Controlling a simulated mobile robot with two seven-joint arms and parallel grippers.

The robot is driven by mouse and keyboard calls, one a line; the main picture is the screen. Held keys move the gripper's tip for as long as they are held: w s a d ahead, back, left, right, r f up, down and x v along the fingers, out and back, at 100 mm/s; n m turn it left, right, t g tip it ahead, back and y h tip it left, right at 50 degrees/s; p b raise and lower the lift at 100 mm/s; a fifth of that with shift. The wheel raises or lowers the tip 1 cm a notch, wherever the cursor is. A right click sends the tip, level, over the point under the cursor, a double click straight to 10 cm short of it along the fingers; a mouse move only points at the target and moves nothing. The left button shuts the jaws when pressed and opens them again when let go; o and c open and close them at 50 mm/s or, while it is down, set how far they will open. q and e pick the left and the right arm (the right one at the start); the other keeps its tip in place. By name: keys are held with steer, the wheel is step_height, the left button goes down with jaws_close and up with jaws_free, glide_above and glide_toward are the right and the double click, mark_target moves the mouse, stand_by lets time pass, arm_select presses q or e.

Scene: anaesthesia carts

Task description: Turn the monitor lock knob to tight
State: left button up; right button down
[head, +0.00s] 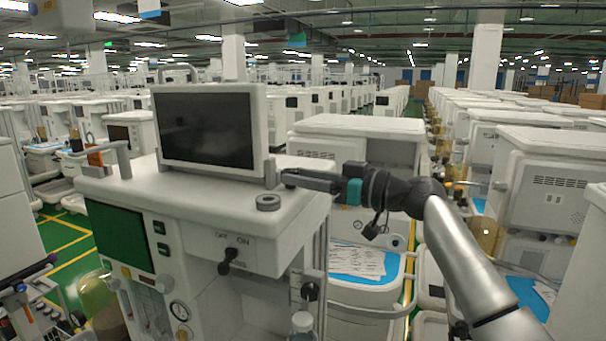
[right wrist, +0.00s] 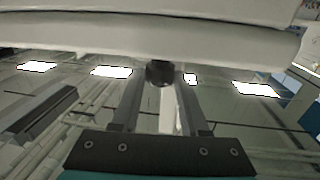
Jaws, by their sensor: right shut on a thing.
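The monitor (head: 208,128) stands upright on top of the white cart (head: 190,190), with a dark screen in a pale frame. My right gripper (head: 284,178) reaches in from the right to the monitor's lower right corner. In the right wrist view, the dark round lock knob (right wrist: 160,73) sits between the two fingertips, under a pale edge. The fingers are shut on the knob. The head view hides the knob behind the fingers, and its turn angle cannot be told. My left gripper is not in view.
A grey ring-shaped part (head: 268,202) lies on the cart top just below my right gripper. A black ON/OFF switch (head: 229,260) is on the cart front. Another white cart (head: 360,140) stands close behind my right gripper. Rows of carts fill the hall.

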steer(key=shift+s+a+r+m+t+h+p, duration=0.1)
steer(key=shift+s+m+t+h+p, duration=0.05)
steer(key=shift+m+t+h+p, duration=0.7)
steer(key=shift+s+a+f+m+t+h+p, duration=0.15)
steer(key=shift+m+t+h+p, duration=0.25)
steer(key=shift+t+p, duration=0.5)
steer(key=shift+s+a+r+m+t+h+p, duration=0.15)
steer(key=shift+m+t+h+p, duration=0.45)
steer(key=shift+p, duration=0.5)
steer(key=shift+a+m+t+h+p, duration=0.1)
steer(key=shift+m+t+h+p, duration=0.25)
steer(key=shift+m+t+h, duration=0.45)
steer(key=shift+s+a+m+t+h, duration=0.1)
steer(key=shift+m+t+h, duration=0.25)
steer(key=shift+m+h, duration=0.45)
steer(key=shift+s+a+m+t+h, duration=0.1)
steer(key=shift+m+t+h, duration=0.3)
steer(key=shift+h, duration=0.55)
steer(key=shift+f+m+h, duration=0.2)
steer(key=shift+m+h, duration=0.25)
steer(key=shift+h, duration=0.15)
steer(key=shift+c, duration=2.1)
jaws_free()
steer(key=shift+r, duration=0.1)
